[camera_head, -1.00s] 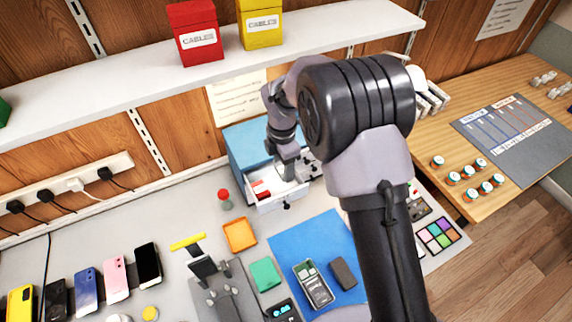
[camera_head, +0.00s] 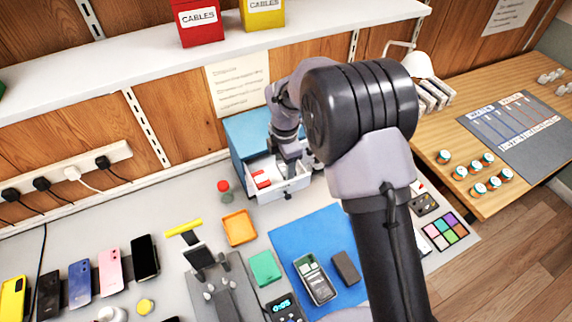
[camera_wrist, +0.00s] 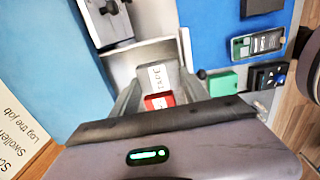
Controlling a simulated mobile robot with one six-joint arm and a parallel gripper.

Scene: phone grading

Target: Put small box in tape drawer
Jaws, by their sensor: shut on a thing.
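The blue cabinet (camera_head: 243,140) stands against the back wall with a white drawer (camera_head: 268,195) pulled out of it. A red item with white on it (camera_head: 262,179) lies in the drawer's left part. My gripper (camera_head: 291,165) points down over the drawer. In the wrist view, my gripper (camera_wrist: 160,88) is shut on a small grey box with a white label (camera_wrist: 158,76); the label's lettering is too small to read surely. The red item also shows below it (camera_wrist: 158,101). My gripper hides the box in the head view. I cannot tell whether the box touches the drawer floor.
A red stop button (camera_head: 223,186) and an orange tray (camera_head: 239,228) stand left of the drawer. A blue mat (camera_head: 292,236) with devices lies in front. Several phones (camera_head: 110,270) line the left. A white shelf (camera_head: 120,72) runs above.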

